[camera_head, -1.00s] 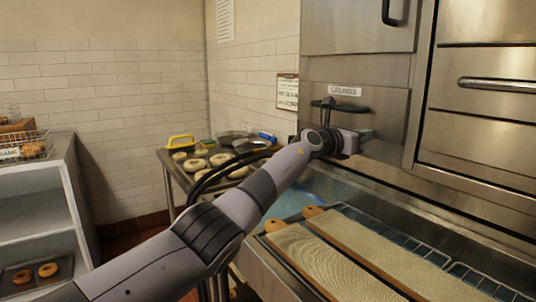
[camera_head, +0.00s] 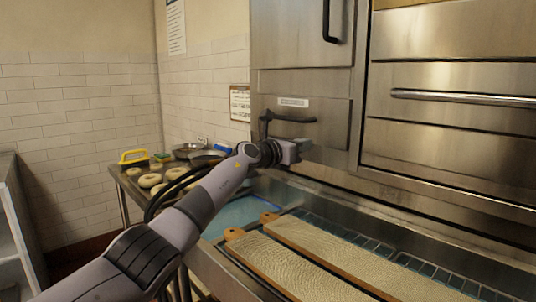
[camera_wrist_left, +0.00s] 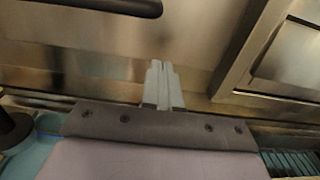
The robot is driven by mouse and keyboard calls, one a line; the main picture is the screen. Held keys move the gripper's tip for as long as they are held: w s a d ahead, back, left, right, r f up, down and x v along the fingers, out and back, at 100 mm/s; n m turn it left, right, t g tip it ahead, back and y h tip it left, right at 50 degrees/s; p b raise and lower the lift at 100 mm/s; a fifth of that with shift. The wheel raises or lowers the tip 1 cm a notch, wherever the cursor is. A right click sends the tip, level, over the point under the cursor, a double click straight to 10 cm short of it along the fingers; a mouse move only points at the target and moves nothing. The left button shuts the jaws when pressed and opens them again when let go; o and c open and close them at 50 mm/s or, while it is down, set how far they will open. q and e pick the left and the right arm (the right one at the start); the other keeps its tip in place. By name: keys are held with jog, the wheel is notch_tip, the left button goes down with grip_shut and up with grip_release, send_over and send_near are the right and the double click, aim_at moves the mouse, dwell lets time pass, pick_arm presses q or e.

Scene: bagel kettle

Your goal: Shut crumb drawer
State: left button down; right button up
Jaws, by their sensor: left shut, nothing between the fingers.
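The crumb drawer (camera_head: 335,112) is a steel front with a pale label (camera_head: 292,102) and a dark bar handle (camera_head: 290,119), set below a tall steel door. It looks nearly level with the steel around it, but I cannot tell whether a small gap is left. My left gripper (camera_head: 299,147) is shut and empty, just below the handle at the drawer's lower part. The left wrist view shows its closed fingertips (camera_wrist_left: 160,66) pointing at the steel front, with a dark bar above. I cannot tell whether they touch. My right gripper is out of view.
Below the drawer is a steel trough with a wire rack and two long cloth-faced boards (camera_head: 300,268). A side table holds bagels (camera_head: 150,180) and pans at the left. An oven with a long bar handle (camera_head: 465,98) stands at the right.

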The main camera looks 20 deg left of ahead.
pick_arm(q)
jog(key=v, duration=1)
dwell(0.4)
jog(key=shift+f, duration=0.15)
